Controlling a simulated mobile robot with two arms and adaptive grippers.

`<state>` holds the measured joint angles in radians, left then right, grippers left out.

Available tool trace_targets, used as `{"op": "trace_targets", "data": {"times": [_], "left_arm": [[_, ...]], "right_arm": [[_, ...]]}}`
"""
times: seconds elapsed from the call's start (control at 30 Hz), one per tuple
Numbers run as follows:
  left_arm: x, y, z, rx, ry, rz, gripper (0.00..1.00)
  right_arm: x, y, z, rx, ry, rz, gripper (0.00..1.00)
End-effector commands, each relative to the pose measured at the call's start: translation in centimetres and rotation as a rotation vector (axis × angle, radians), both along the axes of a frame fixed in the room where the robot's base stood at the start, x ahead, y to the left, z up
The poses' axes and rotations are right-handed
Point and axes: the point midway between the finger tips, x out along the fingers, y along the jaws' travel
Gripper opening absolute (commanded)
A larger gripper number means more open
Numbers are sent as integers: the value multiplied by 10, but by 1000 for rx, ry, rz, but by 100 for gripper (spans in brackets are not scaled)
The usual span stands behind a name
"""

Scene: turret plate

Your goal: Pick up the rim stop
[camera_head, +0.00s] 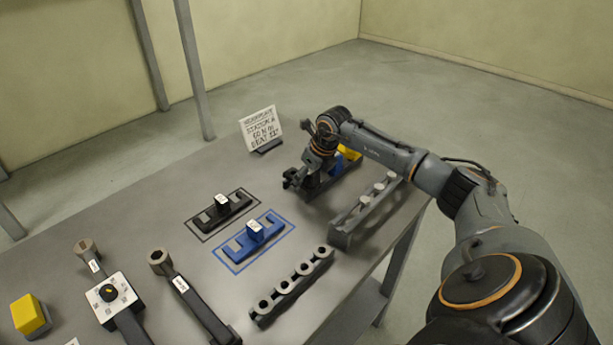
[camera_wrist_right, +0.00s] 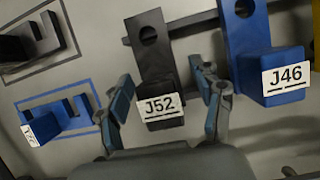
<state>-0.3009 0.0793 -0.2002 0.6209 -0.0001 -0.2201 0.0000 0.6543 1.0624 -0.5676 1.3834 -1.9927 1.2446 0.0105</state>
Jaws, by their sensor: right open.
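No part in view is marked "rim stop", so I cannot tell for certain which one it is. In the right wrist view a black part (camera_wrist_right: 152,75) with a hole and a label "J52" stands between the two spread fingers of my right gripper (camera_wrist_right: 165,98). The fingers are open, with a gap on each side. Right beside it is a blue part (camera_wrist_right: 245,35) labelled "J46". In the head view my right gripper (camera_head: 304,172) is at the rack at the table's back right, partly hiding it. A yellow part (camera_head: 350,153) shows there. My left gripper is not in view.
A black part (camera_head: 222,210) and a blue part (camera_head: 255,238) lie in outlines on the table (camera_head: 170,205). A pegged rail (camera_head: 362,212), a holed rail (camera_head: 290,287), a sign (camera_head: 261,128), a dial box (camera_head: 110,298) and a yellow block (camera_head: 30,315) stand around them.

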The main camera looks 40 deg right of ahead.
Motion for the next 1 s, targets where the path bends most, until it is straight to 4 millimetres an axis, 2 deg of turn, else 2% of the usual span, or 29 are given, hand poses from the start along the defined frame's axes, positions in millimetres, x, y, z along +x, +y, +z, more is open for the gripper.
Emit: {"op": "trace_targets", "data": {"times": [0.23, 0.5, 0.57, 0.87, 1.0], "left_arm": [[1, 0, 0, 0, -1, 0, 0], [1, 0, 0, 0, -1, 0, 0], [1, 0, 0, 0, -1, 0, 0], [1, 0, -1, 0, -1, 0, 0], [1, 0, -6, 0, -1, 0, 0]], "right_arm": [[1, 0, -2, 0, 0, 1, 66], [1, 0, -2, -1, 0, 1, 11], [1, 0, -2, -1, 0, 1, 0], [1, 0, 0, -1, -3, 1, 0], [2, -1, 7, -2, -5, 0, 0]]}}
